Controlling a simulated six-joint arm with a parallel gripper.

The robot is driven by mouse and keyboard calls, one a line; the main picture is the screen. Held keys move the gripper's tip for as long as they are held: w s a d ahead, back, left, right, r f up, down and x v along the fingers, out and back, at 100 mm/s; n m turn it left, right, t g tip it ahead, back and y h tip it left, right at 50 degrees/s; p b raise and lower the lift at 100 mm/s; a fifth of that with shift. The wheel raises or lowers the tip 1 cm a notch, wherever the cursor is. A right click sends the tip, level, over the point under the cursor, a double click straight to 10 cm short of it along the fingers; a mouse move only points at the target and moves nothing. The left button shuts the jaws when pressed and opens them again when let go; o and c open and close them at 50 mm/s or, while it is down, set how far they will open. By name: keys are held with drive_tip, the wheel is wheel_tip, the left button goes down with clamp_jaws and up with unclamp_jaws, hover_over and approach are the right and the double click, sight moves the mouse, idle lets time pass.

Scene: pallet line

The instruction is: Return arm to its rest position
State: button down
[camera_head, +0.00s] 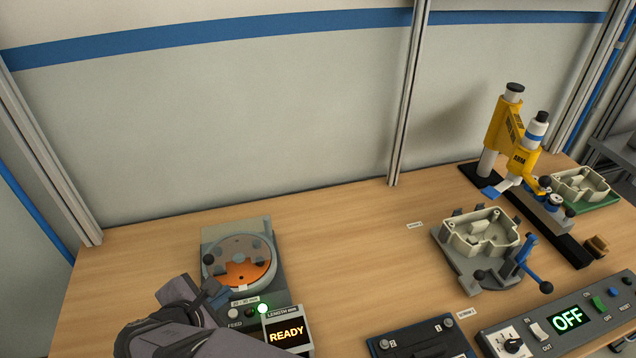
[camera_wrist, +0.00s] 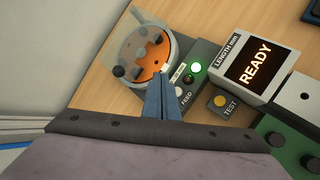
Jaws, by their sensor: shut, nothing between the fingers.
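My gripper (camera_wrist: 164,76) shows in the wrist view with its two blue-grey fingers together and nothing between them. It is over the grey feeder device with the round orange dial (camera_head: 240,262), near the buttons at the dial's lower edge. In the head view my arm comes in from the bottom left, and its end covers part of the device's left side. I cannot tell whether the fingertips touch the device. The dial also shows in the wrist view (camera_wrist: 145,58), just beyond the fingertips.
A display (camera_head: 287,332) reads READY, beside a lit green lamp (camera_head: 262,308). A fixture holds a cream housing (camera_head: 478,240) at right, near a yellow press (camera_head: 513,135). The table's middle (camera_head: 350,255) is clear.

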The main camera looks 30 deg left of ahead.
drive_tip(key=w+d+m+g+h, duration=0.1)
drive_tip(key=w+d+m+h, duration=0.35)
drive_tip(key=w+d, duration=0.8)
drive_tip(key=d+f+m+g, duration=0.1)
drive_tip(key=d+m+g, duration=0.1)
drive_tip(key=d+m, duration=0.3)
drive_tip(key=w+d+f+m+g, duration=0.1)
drive_tip(key=d+m, duration=0.4)
drive_tip(key=d, duration=0.9)
drive_tip(key=w+d+f+m+g+h, duration=0.1)
drive_tip(key=d+m+g, duration=0.1)
drive_tip(key=d+m, duration=0.4)
drive_tip(key=shift+w+d+g, duration=0.15)
drive_tip(key=shift+d+g, duration=0.25)
drive_tip(key=shift+d, duration=1.35)
drive_tip(key=s+d+m, duration=0.1)
drive_tip(key=d, duration=0.1)
drive_tip(key=s+d+m, duration=0.1)
drive_tip(key=d+m, duration=0.1)
drive_tip(key=s+d+m+g+y, duration=0.1)
drive_tip(key=d, duration=0.1)
drive_tip(key=shift+f+m, duration=0.25)
drive_tip(key=s+d+m+y, duration=0.1)
drive_tip(key=s+d+m, duration=0.3)
drive_tip(key=s+m, duration=0.1)
drive_tip(key=shift+d+f+m+g, duration=0.4)
drive_tip(key=shift+f+m, duration=0.05)
drive_tip(key=shift+m, duration=0.15)
